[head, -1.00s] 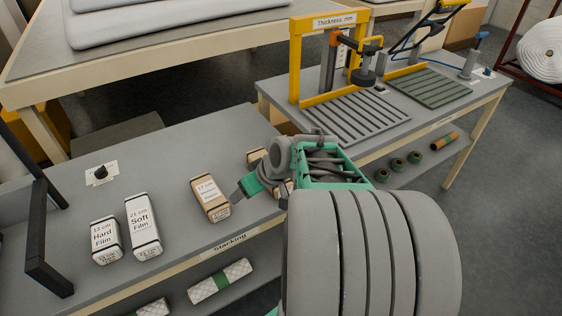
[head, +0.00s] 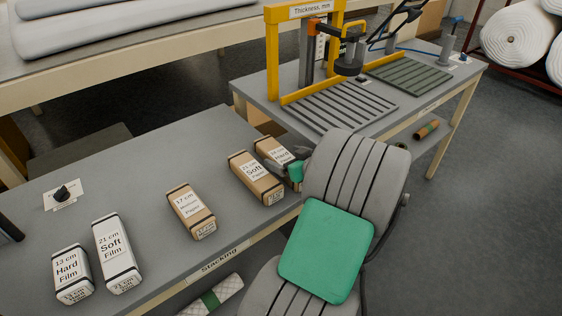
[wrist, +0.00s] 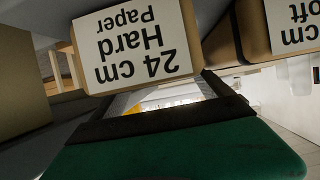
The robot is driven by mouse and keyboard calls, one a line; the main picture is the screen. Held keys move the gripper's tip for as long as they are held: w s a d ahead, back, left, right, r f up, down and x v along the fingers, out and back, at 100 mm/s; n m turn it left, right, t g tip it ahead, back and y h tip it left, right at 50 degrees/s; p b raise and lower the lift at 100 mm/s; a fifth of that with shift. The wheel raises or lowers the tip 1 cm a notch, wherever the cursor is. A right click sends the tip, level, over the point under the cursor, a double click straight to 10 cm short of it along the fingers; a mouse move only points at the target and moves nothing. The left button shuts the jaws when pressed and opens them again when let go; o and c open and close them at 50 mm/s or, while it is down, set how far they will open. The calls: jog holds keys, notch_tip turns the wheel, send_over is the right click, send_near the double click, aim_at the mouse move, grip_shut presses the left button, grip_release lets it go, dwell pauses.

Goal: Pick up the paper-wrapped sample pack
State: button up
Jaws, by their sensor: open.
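Three brown paper-wrapped packs with black-banded ends lie on the grey table: "17 cm" (head: 190,211), "21 cm Soft" (head: 257,178) and, farthest right, "24 cm Hard" (head: 270,152). My open gripper (head: 296,171) is at the near right end of the 24 cm pack, with a green finger beside it; my arm hides much of the gripper. In the wrist view the "24 cm Hard Paper" pack (wrist: 88,69) is upside down and very close, beyond a green finger with a dark edge. The "soft" pack (wrist: 256,40) is beside it. I cannot tell whether the finger touches the pack.
Two white film packs, "13 cm Hard" (head: 72,275) and "21 cm Soft" (head: 115,252), lie at the left. A dark knob (head: 62,193) stands behind them. A yellow thickness gauge frame (head: 272,60) stands on the second table beyond. A shelf below holds rolls (head: 215,297).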

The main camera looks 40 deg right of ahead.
aim_at(282, 156)
jog(key=x, duration=0.3)
jog(key=shift+w+f, duration=0.1)
jog(key=shift+w, duration=0.1)
jog(key=c, duration=1.5)
